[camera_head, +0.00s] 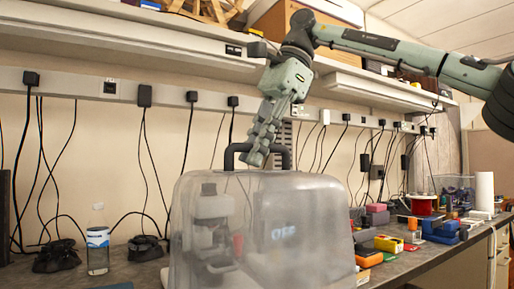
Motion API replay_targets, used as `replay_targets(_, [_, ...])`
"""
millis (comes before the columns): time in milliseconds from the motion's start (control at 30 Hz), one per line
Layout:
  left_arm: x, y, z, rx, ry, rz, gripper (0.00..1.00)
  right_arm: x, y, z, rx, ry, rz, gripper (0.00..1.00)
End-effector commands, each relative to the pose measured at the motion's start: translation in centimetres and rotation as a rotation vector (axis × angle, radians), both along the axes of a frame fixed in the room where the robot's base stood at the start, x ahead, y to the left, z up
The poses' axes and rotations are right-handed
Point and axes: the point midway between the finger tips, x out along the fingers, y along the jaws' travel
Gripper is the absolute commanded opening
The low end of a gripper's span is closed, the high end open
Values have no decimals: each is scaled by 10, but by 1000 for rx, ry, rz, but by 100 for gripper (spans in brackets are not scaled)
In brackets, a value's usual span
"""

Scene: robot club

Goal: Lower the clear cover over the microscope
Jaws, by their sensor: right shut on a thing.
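The clear cover (310,215) is a translucent box with a black handle (229,156) on top, in the lower middle of the head view. The microscope (212,215) shows blurred through the cover's left part, and the cover is in front of or around it. My right gripper (257,155) comes down from above and is shut on the cover's handle. The cover looks upright. Its bottom edge is cut off by the picture, so I cannot tell whether it touches the bench. My left gripper is not in view.
A water bottle (98,243) and black items (60,256) stand left of the cover. To the right lie colored boxes (388,243), a red spool (424,205) and a white roll (485,191). A shelf (130,40) and hanging cords are behind.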

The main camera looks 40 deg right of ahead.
Motion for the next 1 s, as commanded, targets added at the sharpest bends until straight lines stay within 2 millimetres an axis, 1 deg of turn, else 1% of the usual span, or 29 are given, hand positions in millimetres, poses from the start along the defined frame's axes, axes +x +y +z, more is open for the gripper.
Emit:
replay_targets(367, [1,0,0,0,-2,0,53,26,-6,1,0,-2,-1,0])
replay_targets(700, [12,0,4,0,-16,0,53,48,-11,1,0,-2,-1,0])
replay_targets(833, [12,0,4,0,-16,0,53,52,-12,1,0,-2,0,0])
replay_targets(1000, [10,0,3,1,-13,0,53,53,-12,1,0,-2,0,0])
